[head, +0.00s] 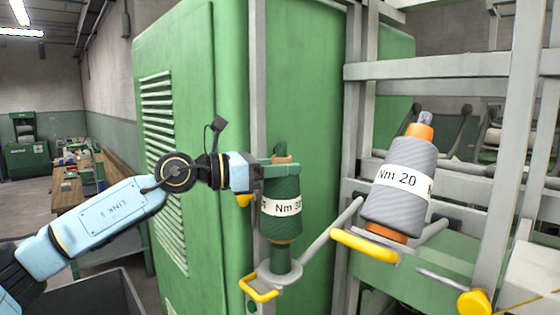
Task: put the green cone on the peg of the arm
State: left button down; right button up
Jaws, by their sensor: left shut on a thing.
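The green cone (282,222) is wound with dark green yarn and has a white band reading "Nm 30", partly cut off. It stands nearly upright over the left arm of the frame, which carries a pale disc (279,277) and a yellow handle (261,291). A green piece shows between the cone's bottom and the disc. I cannot tell whether the cone rests on the peg, and the peg itself is hidden. My left gripper (281,168) is shut on the cone near its top, coming from the left. My right gripper is not in view.
A grey cone (398,190) marked "Nm 20" sits tilted on another arm with a yellow handle (366,245) to the right. Pale metal frame bars (450,67) stand behind. A large green cabinet (225,60) fills the back left. A dark bin (85,295) is at lower left.

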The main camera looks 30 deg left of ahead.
aim_at(280, 202)
pick_arm(q)
jog(key=shift+f+b, duration=2.9)
jog(key=shift+f, duration=0.45)
jog(key=c, duration=0.9)
grip_release()
jog(key=shift+o, duration=0.3)
jog(key=shift+f, duration=0.2)
